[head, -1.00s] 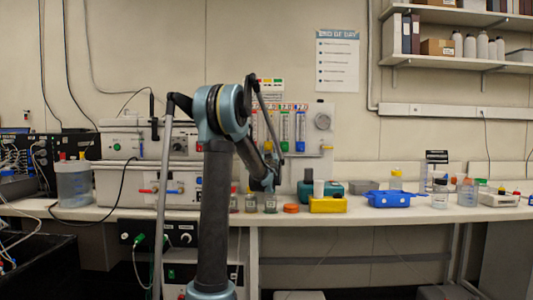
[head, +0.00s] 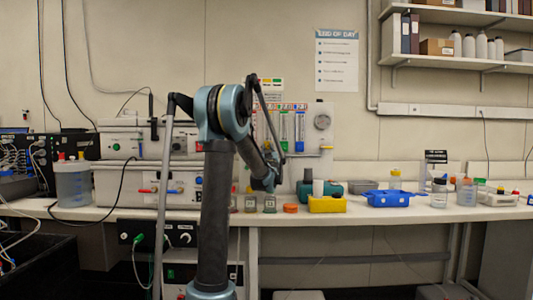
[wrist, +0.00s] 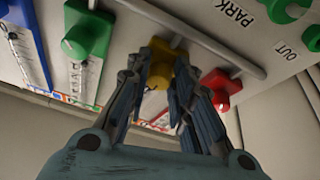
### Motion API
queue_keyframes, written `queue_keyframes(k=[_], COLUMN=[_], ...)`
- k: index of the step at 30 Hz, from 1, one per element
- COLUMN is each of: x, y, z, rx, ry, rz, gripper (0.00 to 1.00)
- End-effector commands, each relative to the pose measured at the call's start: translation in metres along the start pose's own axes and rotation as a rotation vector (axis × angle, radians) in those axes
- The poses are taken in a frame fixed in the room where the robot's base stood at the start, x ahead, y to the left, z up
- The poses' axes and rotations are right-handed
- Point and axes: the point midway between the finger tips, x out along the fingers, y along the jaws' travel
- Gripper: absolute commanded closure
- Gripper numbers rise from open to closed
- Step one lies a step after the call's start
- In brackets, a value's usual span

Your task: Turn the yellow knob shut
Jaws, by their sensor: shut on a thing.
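The yellow knob (wrist: 156,76) shows in the wrist view on the pale panel, below a yellow flow tube partly hidden by my fingers. My gripper (wrist: 161,68) has one finger on each side of the knob and is shut on it. The fingers cover parts of its sides, so its exact turn angle is hard to tell. In the head view my gripper (head: 266,182) is small in front of the flow panel (head: 316,150), and my arm hides the yellow knob.
In the wrist view a red knob (wrist: 221,84) sits close right of my fingers, and a green knob (wrist: 86,36) sits to the left. A grey rail (wrist: 200,38) runs just beyond the knobs. Jars and a yellow box (head: 327,204) stand on the bench below.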

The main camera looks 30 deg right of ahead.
Motion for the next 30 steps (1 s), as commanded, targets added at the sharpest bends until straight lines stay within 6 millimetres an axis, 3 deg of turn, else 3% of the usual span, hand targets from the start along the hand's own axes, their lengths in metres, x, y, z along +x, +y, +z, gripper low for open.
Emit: queue_keyframes(k=[5,6,8,9,21,30], x=[0.000,0.000,0.000,0.000,-0.005,-0.053], y=[-0.002,-0.002,-0.002,-0.002,-0.001,-0.001], z=[-0.001,-0.001,-0.001,-0.001,0.000,0.000], rx=[0.001,0.001,0.001,0.001,0.001,0.000], ry=[0.002,0.002,0.002,0.002,0.001,0.000], rz=[-0.002,-0.002,-0.002,-0.002,0.000,0.000], gripper=[1.00,0.74,0.60,0.58,0.58,0.58])
